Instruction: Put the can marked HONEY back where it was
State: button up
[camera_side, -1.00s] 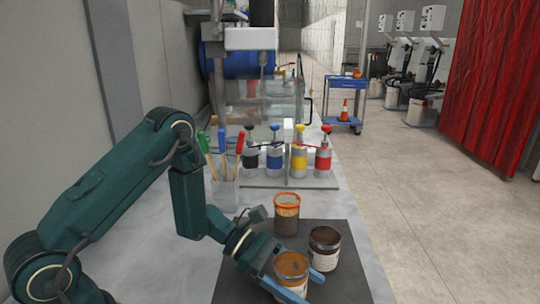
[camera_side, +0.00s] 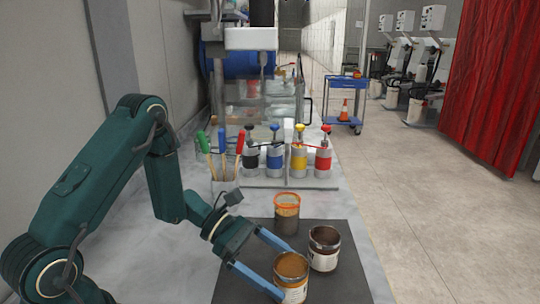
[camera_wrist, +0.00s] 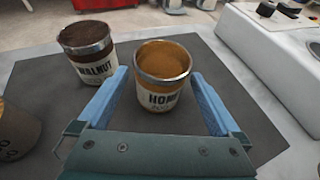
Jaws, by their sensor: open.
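The HONEY can (camera_side: 291,277), with ochre contents and a white label, stands upright at the front of the dark mat (camera_side: 241,284). In the wrist view the HONEY can (camera_wrist: 160,80) sits between my fingertips, its label partly readable. My gripper (camera_side: 284,270) is open, with one blue finger on each side of the can. In the wrist view my gripper (camera_wrist: 160,74) shows gaps beside the can, so it does not grip it. The WALNUT can (camera_wrist: 86,52), with dark brown contents, stands close by; it also shows in the side view (camera_side: 324,253).
A can with an orange rim (camera_side: 287,217) stands on the mat behind. A brown can (camera_wrist: 14,133) is cut off at the wrist view's left edge. A brush holder (camera_side: 225,196) and several colour-topped canisters (camera_side: 275,163) stand farther back. The mat's right front is clear.

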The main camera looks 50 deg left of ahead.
jog(key=v, duration=0.6)
jog(key=shift+s+a+r, duration=0.1)
jog(key=shift+a, duration=0.15)
jog(key=s+d+r+m+g+y, duration=0.5)
jog(key=s+m, duration=0.3)
jog(key=m, duration=0.4)
jog(key=s+a+r+m+t+y, duration=0.4)
jog(key=m+y, duration=0.3)
jog(key=m, duration=0.3)
jog(key=shift+s+a+r+m+t, duration=0.2)
jog(key=shift+r+m+t, duration=0.1)
jog(key=shift+r+t, duration=0.3)
